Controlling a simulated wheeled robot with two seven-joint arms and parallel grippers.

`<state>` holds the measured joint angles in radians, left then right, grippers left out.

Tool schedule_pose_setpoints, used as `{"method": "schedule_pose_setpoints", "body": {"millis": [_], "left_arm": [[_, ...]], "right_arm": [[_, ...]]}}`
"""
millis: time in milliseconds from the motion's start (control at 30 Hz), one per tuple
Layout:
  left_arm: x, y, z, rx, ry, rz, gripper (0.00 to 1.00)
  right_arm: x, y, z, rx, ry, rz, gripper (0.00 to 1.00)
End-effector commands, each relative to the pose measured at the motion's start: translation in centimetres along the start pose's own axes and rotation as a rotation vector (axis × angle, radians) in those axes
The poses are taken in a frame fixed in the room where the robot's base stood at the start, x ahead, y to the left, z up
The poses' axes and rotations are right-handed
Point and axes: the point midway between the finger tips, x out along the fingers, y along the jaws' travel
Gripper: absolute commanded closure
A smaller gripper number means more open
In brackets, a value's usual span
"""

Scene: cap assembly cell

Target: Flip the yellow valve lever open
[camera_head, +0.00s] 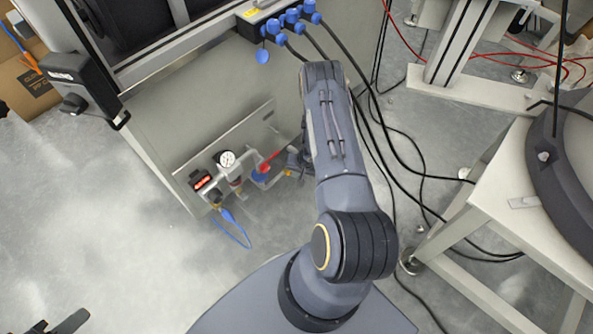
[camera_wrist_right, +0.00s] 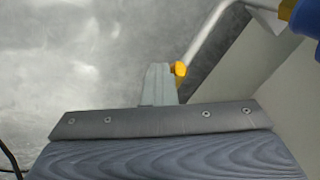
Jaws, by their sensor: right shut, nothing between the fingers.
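The yellow valve lever (camera_wrist_right: 180,72) shows as a small yellow end right beside my right gripper's fingers (camera_wrist_right: 158,85) in the wrist view; I cannot tell whether they touch. The fingers are shut with nothing between them. In the head view a small yellow part (camera_head: 289,173) shows at the right end of the pipework, next to my right gripper, which is mostly hidden by my forearm. The lever's angle is not clear. Dark parts in the bottom left corner look like my left gripper (camera_head: 62,324), cut off by the frame, far from the valve.
The pipework carries a round gauge (camera_head: 227,159), a red handle (camera_head: 269,160) and a red-lit display (camera_head: 202,182) low on the grey machine panel (camera_head: 215,110). Black cables (camera_head: 365,125) hang right of my arm. A white-framed table (camera_head: 500,190) stands right.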

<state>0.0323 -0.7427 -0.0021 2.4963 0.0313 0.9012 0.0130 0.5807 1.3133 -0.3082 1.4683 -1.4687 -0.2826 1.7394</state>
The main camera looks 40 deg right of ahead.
Motion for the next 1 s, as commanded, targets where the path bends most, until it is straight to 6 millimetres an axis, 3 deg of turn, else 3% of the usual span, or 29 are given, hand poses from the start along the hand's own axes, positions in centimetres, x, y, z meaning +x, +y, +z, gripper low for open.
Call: {"method": "schedule_pose_setpoints", "body": {"millis": [433,1000], "left_arm": [[1.7,-0.8,0.9,0.0,0.0,0.0,0.64],[1.3,-0.6,0.7,0.0,0.0,0.0,0.64]], "right_arm": [[1.9,-0.8,2.0,0.002,-0.001,-0.004,1.0],[1.9,0.1,1.0,0.004,-0.003,-0.003,1.0]]}}
